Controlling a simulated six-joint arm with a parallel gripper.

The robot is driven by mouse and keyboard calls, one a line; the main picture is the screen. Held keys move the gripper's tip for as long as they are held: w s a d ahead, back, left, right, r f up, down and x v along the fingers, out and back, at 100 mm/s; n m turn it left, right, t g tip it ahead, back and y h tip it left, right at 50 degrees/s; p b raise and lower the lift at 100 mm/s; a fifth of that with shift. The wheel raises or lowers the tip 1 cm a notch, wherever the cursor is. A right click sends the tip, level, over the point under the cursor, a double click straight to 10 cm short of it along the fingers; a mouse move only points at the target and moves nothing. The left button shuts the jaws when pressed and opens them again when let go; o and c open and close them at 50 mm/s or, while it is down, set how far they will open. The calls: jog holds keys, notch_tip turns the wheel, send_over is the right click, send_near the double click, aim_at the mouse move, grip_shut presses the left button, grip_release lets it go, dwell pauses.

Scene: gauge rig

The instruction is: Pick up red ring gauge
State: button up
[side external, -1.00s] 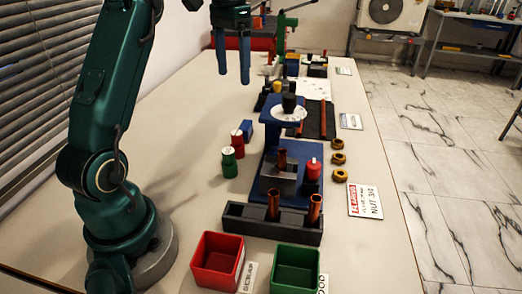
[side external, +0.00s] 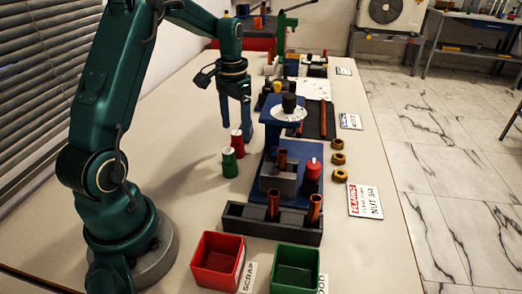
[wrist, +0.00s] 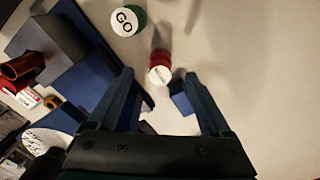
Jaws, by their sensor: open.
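The red ring gauge (side external: 237,145), a small red cylinder with a pale labelled top, stands on the table beside the green gauge (side external: 229,164). In the wrist view the red ring gauge (wrist: 160,70) shows in line with the space between the fingertips, and the green gauge (wrist: 128,20), its top marked GO, lies beyond it. My gripper (side external: 236,125) points down above the red gauge with its fingers apart and empty. Both fingers (wrist: 160,76) frame the wrist view. Whether the fingertips reach down to the red gauge's top cannot be told.
A blue block (wrist: 181,98) sits close to the red gauge, near the right finger; the fingers mostly cover it in the side view. The blue gauge stand (side external: 284,112) rises to the right. Red (side external: 217,262) and green (side external: 296,268) bins stand at the front. The table left of the gauges is clear.

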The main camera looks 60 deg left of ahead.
aim_at(237, 145)
jog(key=shift+f, duration=3.2)
grip_shut()
